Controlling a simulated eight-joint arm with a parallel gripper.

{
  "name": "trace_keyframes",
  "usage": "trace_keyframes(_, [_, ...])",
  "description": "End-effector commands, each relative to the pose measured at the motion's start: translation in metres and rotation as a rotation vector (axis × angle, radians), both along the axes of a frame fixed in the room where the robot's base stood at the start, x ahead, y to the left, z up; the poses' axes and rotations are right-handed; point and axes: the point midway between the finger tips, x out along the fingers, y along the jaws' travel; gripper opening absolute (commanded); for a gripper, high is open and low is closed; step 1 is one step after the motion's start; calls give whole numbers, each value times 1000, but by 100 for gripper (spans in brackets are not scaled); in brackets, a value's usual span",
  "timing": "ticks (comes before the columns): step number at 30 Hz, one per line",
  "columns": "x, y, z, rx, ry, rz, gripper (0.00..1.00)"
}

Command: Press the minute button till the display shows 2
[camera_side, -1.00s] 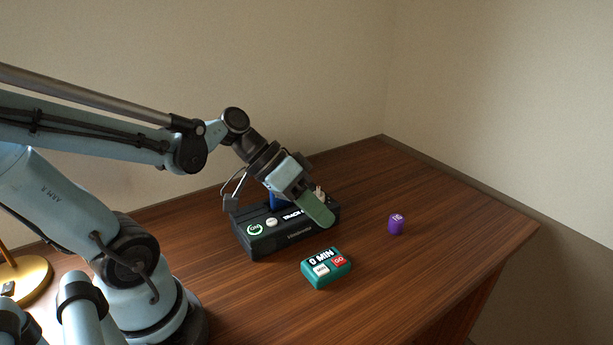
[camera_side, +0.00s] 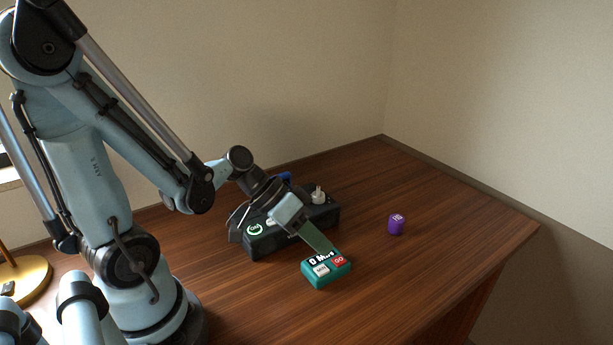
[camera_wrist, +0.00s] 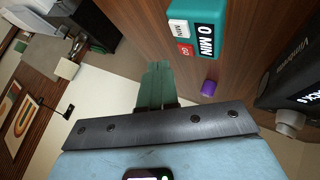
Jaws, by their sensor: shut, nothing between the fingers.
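The teal timer (camera_side: 326,274) lies on the wooden table, with a white minute button (camera_side: 321,269) and a red GO button (camera_side: 338,261). Its display reads 0 MIN in the wrist view (camera_wrist: 205,40), where the white MIN button (camera_wrist: 179,28) also shows. In the side view my gripper's fingertips (camera_side: 328,250) are over the back edge of the timer and partly cover the display. My gripper is shut and empty. I cannot tell whether the fingertips touch the timer. In the wrist view the closed green fingers (camera_wrist: 157,82) point toward the timer, apart from it in the picture.
A black box (camera_side: 290,235) with a green-ringed button and a pale knob (camera_side: 318,196) stands behind the timer, under my wrist.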

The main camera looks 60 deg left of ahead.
Motion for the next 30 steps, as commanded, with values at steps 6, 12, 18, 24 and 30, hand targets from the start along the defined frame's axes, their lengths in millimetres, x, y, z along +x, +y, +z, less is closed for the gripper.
trace_keyframes(6, [1, 0, -14, 0, 0, 0, 0])
trace_keyframes(12, [0, 0, -21, 0, 0, 0, 0])
trace_keyframes(18, [0, 0, -23, 0, 0, 0, 0])
trace_keyframes(24, [0, 0, -23, 0, 0, 0, 0])
trace_keyframes(30, [0, 0, -23, 0, 0, 0, 0])
